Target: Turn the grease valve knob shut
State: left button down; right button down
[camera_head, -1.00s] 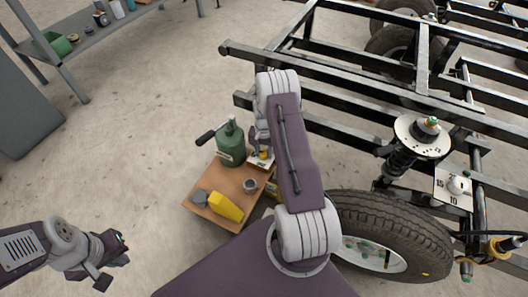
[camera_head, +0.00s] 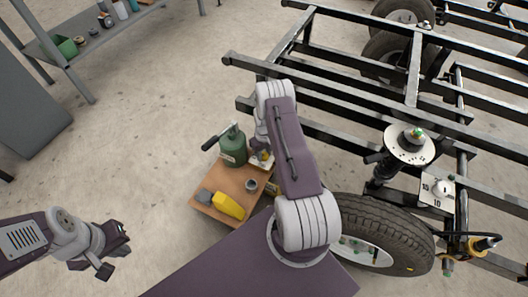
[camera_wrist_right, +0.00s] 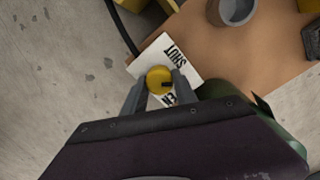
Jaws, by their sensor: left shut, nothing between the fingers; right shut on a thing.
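The round yellow valve knob (camera_wrist_right: 159,80) sits on a white plate (camera_wrist_right: 187,58) at the edge of the wooden cart top. The plate reads SHUT on its upper side, and a partly covered word ending in EN is below the knob. A dark mark on the knob points right, towards neither word squarely. My right gripper (camera_wrist_right: 160,84) is shut on the knob, one finger on each side. In the head view my right arm partly hides the knob (camera_head: 265,155). My left gripper (camera_head: 118,246) is shut and empty, well left of the cart.
A green grease pump (camera_head: 232,146) stands on the cart (camera_head: 208,209) beside the plate, with a yellow object (camera_head: 229,206) and a grey cup (camera_head: 251,184) nearby. A tyre (camera_head: 385,232) and the black vehicle frame (camera_head: 340,87) fill the right side.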

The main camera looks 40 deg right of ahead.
aim_at(264, 154)
jog(key=n+p, duration=0.1)
jog(key=n, duration=0.2)
jog(key=shift+r+n, duration=0.1)
jog(key=shift+n, duration=0.2)
jog(key=shift+a+n+p, duration=0.1)
jog(key=shift+n+p, duration=0.45)
jog(key=shift+n, duration=1.75)
jog(key=c, duration=1)
grip_release()
jog(key=shift+o, duration=0.2)
notch_tip(264, 154, up, 9)
jog(key=p, duration=0.6)
